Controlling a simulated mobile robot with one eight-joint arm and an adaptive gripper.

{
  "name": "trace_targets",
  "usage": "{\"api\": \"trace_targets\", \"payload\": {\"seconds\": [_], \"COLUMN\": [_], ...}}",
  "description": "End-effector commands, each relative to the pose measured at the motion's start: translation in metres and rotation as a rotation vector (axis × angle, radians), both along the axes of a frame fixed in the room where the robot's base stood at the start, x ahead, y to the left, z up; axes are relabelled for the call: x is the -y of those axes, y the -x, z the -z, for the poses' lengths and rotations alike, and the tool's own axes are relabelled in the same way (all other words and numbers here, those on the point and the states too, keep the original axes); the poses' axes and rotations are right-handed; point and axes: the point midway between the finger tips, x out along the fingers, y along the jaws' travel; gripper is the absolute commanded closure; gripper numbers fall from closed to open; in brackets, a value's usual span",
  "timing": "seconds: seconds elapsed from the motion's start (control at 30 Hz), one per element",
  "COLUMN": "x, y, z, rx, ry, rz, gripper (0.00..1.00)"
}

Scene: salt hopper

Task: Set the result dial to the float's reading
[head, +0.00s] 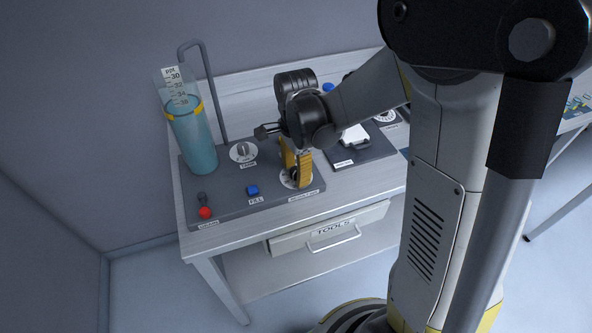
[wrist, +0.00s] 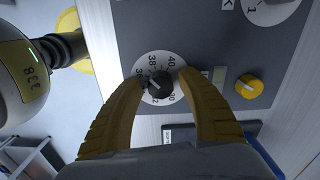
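The result dial (head: 286,183) is on the front right of a dark grey panel (head: 225,205). In the wrist view it shows a black knob (wrist: 160,84) with a pale pointer line on a white numbered face; I cannot tell its exact reading. My gripper (head: 296,172) points down over it. In the wrist view its yellow fingers (wrist: 160,77) stand on both sides of the knob with gaps, so it is open. The float scale (head: 175,88), marked ppt with 30, 34 and 38, rises tilted from a blue-filled cylinder (head: 194,140); the number at the waterline is too small to read surely.
A tank dial (head: 243,151), blue fill button (head: 253,190) and red knob (head: 205,212) share the panel. A yellow knob (wrist: 249,86) is near the result dial. A bent pipe (head: 204,80) stands behind the cylinder. A tools drawer (head: 290,243) is below. A second panel (head: 370,150) lies right.

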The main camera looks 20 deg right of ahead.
Motion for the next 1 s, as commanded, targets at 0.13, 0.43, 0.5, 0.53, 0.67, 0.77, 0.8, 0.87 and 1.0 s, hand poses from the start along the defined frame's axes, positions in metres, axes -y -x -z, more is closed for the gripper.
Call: {"api": "trace_targets", "payload": {"seconds": [0.13, 0.43, 0.5, 0.53, 0.67, 0.77, 0.8, 0.87, 1.0], "x": [0.000, 0.000, 0.000, 0.000, 0.000, 0.000, 0.000, 0.000, 0.000], "y": [0.000, -0.001, 0.000, 0.000, 0.000, 0.000, 0.000, 0.000, 0.000], "z": [0.000, -0.012, -0.024, -0.030, -0.061, -0.083, -0.090, -0.100, -0.115], "rx": [0.001, 0.001, 0.001, 0.001, 0.001, 0.001, 0.001, 0.001, 0.001], "ry": [0.001, 0.001, 0.001, 0.001, 0.001, 0.001, 0.001, 0.001, 0.001], "rz": [0.000, 0.000, 0.000, 0.000, 0.000, 0.000, 0.000, 0.000, 0.000], "gripper": [0.48, 0.48, 0.48, 0.48, 0.48, 0.48, 0.48, 0.48, 0.48]}}
